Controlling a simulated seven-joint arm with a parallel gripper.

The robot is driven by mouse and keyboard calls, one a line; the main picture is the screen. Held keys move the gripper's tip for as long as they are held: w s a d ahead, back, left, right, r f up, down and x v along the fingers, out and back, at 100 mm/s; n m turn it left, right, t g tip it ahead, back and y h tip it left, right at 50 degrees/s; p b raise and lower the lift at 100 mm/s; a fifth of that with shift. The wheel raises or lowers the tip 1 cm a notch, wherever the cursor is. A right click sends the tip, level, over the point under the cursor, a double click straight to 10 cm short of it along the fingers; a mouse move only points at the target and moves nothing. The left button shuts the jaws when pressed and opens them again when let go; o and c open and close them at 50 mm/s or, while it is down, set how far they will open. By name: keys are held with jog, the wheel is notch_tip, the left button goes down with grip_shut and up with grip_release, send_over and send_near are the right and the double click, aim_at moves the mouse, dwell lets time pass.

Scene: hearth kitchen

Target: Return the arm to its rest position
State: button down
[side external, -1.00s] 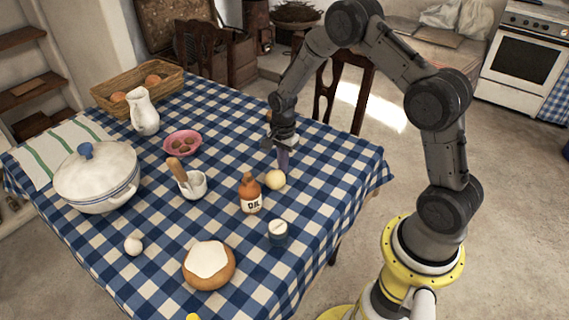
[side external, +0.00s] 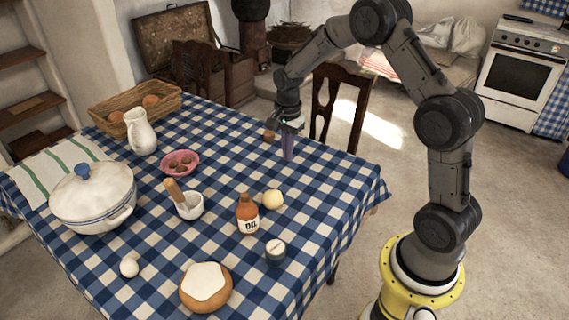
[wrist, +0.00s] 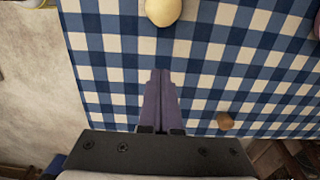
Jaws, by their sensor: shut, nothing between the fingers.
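My gripper (side external: 288,150) is above the far right part of the checked table in the side view, pointing down. In the wrist view its purple fingers (wrist: 160,80) are together with nothing between them. A pale yellow round item (side external: 272,200) stands on the cloth nearer the camera than my gripper, apart from it; it also shows at the top of the wrist view (wrist: 163,10). A small brown item (side external: 269,135) lies on the cloth just left of my gripper; it also shows in the wrist view (wrist: 225,121).
The blue checked table (side external: 325,200) holds an oil bottle (side external: 248,214), a small jar (side external: 275,252), a mortar (side external: 189,206), a pink bowl (side external: 180,162), a lidded pot (side external: 92,198), a white jug (side external: 140,131), a basket (side external: 170,100) and a bread loaf (side external: 206,287). A wooden chair (side external: 340,95) stands behind my gripper.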

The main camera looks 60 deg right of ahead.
jog(key=s+a+r+n+t, duration=0.2)
jog(key=s+a+r, duration=0.15)
jog(key=r, duration=0.65)
jog(key=s+a+r+n+t, duration=0.2)
jog(key=a+r, duration=0.3)
jog(key=r, duration=0.5)
jog(key=s+a+r+n+t, duration=0.1)
jog(key=s+a+r+n, duration=0.15)
jog(key=s, duration=0.45)
jog(key=s+a+r+n+t, duration=0.1)
jog(key=s+n, duration=0.3)
jog(key=s, duration=0.2)
jog(key=s+a+f+n, duration=0.1)
jog(key=s+f+n, duration=0.3)
jog(key=s+n, duration=0.3)
jog(key=shift+s+f, duration=0.3)
jog(key=shift+f, duration=0.05)
